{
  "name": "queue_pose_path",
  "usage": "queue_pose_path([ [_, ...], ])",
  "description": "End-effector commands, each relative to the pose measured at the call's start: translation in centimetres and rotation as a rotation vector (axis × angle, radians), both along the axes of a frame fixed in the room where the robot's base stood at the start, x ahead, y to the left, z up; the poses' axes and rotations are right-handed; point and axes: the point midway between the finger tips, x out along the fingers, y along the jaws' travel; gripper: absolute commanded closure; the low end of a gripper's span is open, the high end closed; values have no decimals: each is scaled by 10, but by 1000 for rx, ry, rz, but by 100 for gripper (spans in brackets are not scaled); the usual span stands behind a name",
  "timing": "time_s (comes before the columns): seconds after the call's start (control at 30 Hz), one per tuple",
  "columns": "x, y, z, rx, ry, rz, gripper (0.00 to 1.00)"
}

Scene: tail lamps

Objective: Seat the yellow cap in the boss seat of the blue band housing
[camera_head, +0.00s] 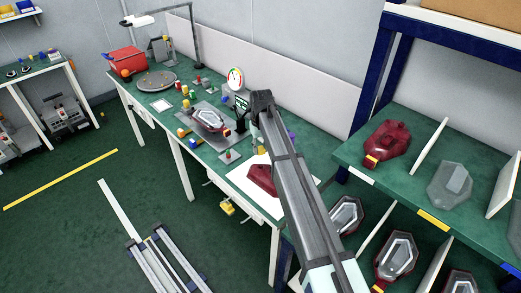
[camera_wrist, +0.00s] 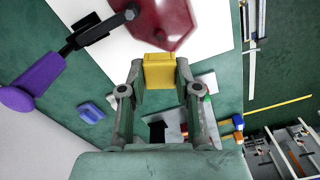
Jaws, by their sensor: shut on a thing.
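My gripper (camera_wrist: 160,75) is shut on a yellow block-like piece, which I take to be the yellow cap (camera_wrist: 160,72). The cap is in front of a dark red housing (camera_wrist: 155,18); I cannot tell whether they touch. The red housing also shows in the head view (camera_head: 261,180), on a white sheet, partly behind my arm. I see no blue band or boss seat on this housing. Another housing (camera_head: 209,121) with a clear window lies on a grey plate on the bench.
A black lever with a purple handle (camera_wrist: 35,82) reaches over the red housing's edge. A loose blue piece (camera_wrist: 92,110) lies on the green bench. More housings, including a red one (camera_head: 388,143), stand on the rack at right. A red bin (camera_head: 125,61) is at the bench's far end.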

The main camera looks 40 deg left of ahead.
Motion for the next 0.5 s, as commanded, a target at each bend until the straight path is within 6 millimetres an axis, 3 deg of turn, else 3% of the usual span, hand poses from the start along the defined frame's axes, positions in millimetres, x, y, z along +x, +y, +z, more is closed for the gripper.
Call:
queue_pose_path([
  [0.5, 0, 0, -3, -5, -9, 8, 100],
])
